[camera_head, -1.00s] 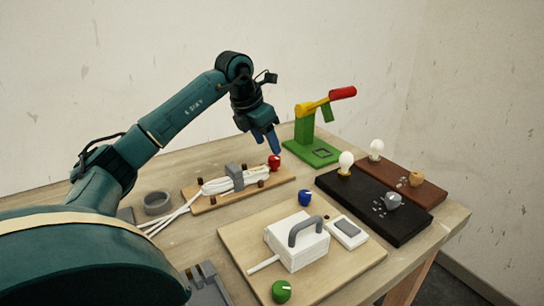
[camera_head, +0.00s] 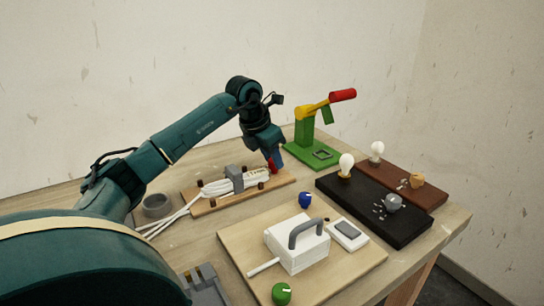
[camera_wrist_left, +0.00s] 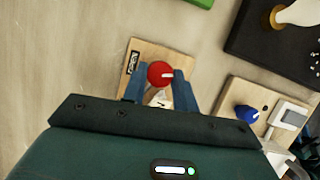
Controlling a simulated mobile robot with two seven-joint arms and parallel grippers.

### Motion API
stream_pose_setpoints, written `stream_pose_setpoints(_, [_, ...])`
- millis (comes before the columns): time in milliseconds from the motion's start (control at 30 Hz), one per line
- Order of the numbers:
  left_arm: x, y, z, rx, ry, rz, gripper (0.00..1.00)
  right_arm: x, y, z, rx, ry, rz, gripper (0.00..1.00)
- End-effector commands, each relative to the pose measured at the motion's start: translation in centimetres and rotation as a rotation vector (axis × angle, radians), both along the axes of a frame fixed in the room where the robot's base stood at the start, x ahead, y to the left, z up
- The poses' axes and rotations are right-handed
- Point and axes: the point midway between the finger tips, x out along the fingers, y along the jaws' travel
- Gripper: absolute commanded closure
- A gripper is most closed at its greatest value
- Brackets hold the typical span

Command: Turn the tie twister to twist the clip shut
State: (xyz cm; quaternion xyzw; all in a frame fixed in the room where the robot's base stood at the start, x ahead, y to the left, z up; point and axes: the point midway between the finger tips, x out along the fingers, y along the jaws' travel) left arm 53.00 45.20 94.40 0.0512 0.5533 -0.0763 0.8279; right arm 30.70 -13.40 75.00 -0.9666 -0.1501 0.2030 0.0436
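The red round knob (camera_head: 271,167), which I take to be the tie twister, stands at the right end of a wooden board (camera_head: 204,207). A white cable bundle (camera_head: 214,189) lies on that board with a grey clip (camera_head: 235,177) over it. My left gripper (camera_head: 277,164) points down at the knob and partly hides it. In the left wrist view the red knob (camera_wrist_left: 160,74), with a white mark, sits between the two blue fingers (camera_wrist_left: 159,80), which look open around it with narrow gaps.
A green stand (camera_head: 305,135) with a red-handled lever is behind. A blue knob (camera_head: 305,199), a white box with grey handle (camera_head: 297,246) and a green knob (camera_head: 281,293) are in front. Dark and brown boards with bulbs (camera_head: 346,163) lie right. A grey ring (camera_head: 157,205) is left.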

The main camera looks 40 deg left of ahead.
Motion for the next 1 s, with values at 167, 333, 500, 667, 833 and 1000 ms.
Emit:
stream_pose_setpoints(167, [0.00,0.01,0.04,0.000,0.000,0.000,0.88,-0.09,0.04,-0.25,-0.001,0.006,0.002,0.64])
stream_pose_setpoints(333, [-0.01,0.04,0.15,0.000,0.000,-0.012,0.94,-0.14,0.06,-0.13,-0.001,0.009,0.002,0.64])
stream_pose_setpoints(500, [0.01,0.14,0.24,-0.001,0.002,-0.104,0.94,-0.33,0.38,-0.05,0.002,0.039,0.010,0.64])
stream_pose_setpoints(667, [0.02,0.11,0.05,0.000,0.000,-0.138,0.94,-0.16,0.70,-0.61,0.005,0.053,0.017,0.64])
stream_pose_setpoints(833, [0.03,0.11,0.05,0.000,-0.001,-0.137,0.94,0.21,0.66,-0.58,0.003,0.045,0.016,0.64])
stream_pose_setpoints(1000, [0.04,0.09,0.04,0.000,-0.001,-0.136,0.59,0.34,0.61,-0.47,0.002,0.039,0.015,0.64])
